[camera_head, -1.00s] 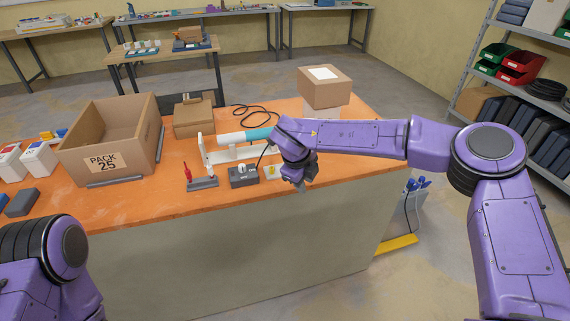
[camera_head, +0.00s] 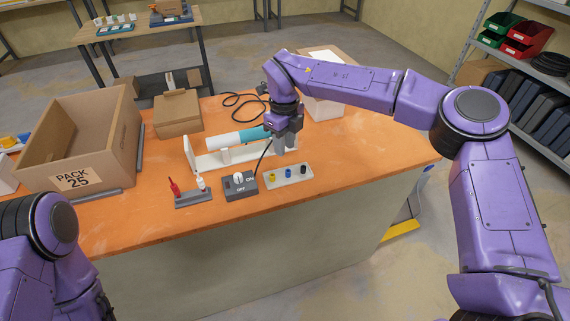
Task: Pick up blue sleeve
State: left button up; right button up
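A blue sleeve (camera_head: 288,173) stands on a small pale holder (camera_head: 304,177) near the front of the orange table, between a yellow sleeve (camera_head: 272,177) and a black one (camera_head: 303,169). My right gripper (camera_head: 285,147) points down behind the holder, above and apart from the blue sleeve. Its two grey fingers show side by side with a gap between them, and I see nothing held. My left gripper is out of view; only part of my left arm shows at the lower left.
A grey box with a white knob (camera_head: 240,184) and a cable stands left of the holder. A stand with red and white tools (camera_head: 193,197) is further left. A white and teal cylinder on a white rack (camera_head: 222,142) lies behind. A PACK 25 carton (camera_head: 112,117) is at the left.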

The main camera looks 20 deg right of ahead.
aim_at(288, 176)
jog(key=f, duration=0.1)
jog(key=s+f, duration=0.1)
jog(key=f+p, duration=0.1)
jog(key=shift+s+d+f, duration=0.15)
jog(key=shift+s+d, duration=0.05)
jog(key=shift+d, duration=0.15)
jog(key=f, duration=0.1)
jog(key=f+p, duration=0.1)
jog(key=f, duration=0.1)
jog(key=f+p, duration=0.1)
jog(key=shift+w+d+f, duration=0.2)
jog(key=shift+w+f, duration=0.1)
jog(key=shift+a+f, duration=0.15)
jog(key=shift+f, duration=0.3)
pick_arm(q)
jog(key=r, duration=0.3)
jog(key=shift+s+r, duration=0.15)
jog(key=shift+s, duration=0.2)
pick_arm(e)
grip_shut()
